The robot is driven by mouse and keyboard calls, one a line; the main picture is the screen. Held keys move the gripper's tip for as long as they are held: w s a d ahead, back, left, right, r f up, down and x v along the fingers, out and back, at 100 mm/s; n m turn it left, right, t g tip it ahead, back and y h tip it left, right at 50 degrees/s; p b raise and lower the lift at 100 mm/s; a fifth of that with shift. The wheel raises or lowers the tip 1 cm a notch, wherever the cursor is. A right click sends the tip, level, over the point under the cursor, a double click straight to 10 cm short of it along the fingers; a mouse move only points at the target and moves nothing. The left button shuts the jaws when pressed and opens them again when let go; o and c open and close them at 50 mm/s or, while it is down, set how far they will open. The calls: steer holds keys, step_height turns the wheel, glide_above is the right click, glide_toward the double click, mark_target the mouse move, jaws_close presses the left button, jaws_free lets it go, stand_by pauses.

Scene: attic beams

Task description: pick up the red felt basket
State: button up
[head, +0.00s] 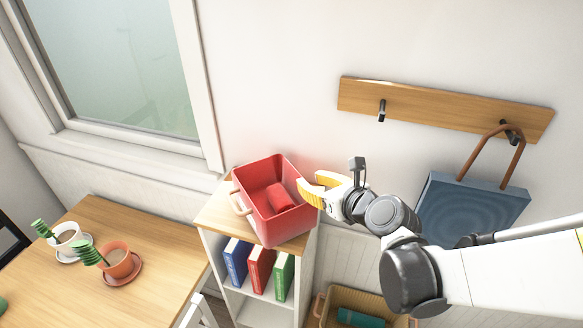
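The red felt basket (262,227) stands on the wooden top of a low white shelf unit, below the wall. It is open at the top and holds a small red rolled or folded thing (279,197). A light tan handle (240,203) shows on its left side; the right side is partly hidden by my gripper. My gripper (308,181) has yellow fingers and reaches in from the right to the basket's right rim. The fingers look apart, with a gap between them. I cannot tell whether they touch the rim.
The shelf unit (309,262) holds blue, red and green books. A blue bag (470,212) hangs from a wall hook rail (440,107). A wicker basket (372,300) with a teal roll sits below my arm.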

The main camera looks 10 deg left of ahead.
steer(key=x, duration=0.6)
steer(key=shift+w+a+f, duration=0.1)
steer(key=shift+a+f, duration=0.15)
steer(key=shift+a, duration=0.1)
steer(key=shift+d, duration=0.1)
jaws_close()
